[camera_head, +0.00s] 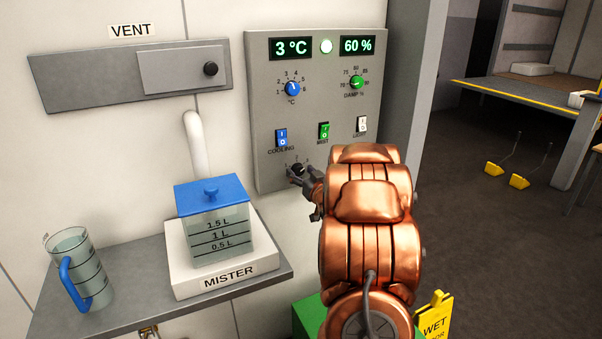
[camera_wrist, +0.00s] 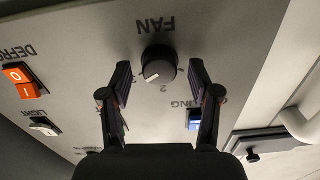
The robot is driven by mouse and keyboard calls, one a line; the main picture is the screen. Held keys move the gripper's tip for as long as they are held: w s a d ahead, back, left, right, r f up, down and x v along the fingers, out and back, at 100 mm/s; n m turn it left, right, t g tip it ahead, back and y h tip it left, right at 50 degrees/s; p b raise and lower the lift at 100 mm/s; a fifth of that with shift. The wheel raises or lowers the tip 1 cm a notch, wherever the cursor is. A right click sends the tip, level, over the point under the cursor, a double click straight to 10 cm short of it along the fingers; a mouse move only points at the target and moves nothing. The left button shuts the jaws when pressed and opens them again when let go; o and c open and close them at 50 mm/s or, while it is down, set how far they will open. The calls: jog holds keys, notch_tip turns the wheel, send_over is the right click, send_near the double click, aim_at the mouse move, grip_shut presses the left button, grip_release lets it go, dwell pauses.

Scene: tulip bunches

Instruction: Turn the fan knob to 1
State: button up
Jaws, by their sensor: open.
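The black fan knob (camera_wrist: 159,67) is on the grey panel, under the upside-down FAN label in the wrist view. Its white pointer slants toward the lower left of that picture. A 2 is printed just below the knob; the other marks around it are hard to read. My gripper (camera_wrist: 161,80) is open, with one dark finger on each side of the knob. I cannot tell whether either fingertip touches it. In the head view the knob (camera_head: 297,170) is small and partly covered by my gripper (camera_head: 301,177).
The panel (camera_head: 262,110) also bears a blue °C knob (camera_head: 292,88), a green damp knob (camera_head: 356,82) and cooling (camera_head: 281,138), mist (camera_head: 324,131) and light (camera_head: 361,124) switches. An orange defrost switch (camera_wrist: 25,81) is near the fan knob. A lidded mister tank (camera_head: 215,228) stands left on a shelf.

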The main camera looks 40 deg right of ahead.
jog(key=shift+w, duration=0.2)
jog(key=c, duration=1.2)
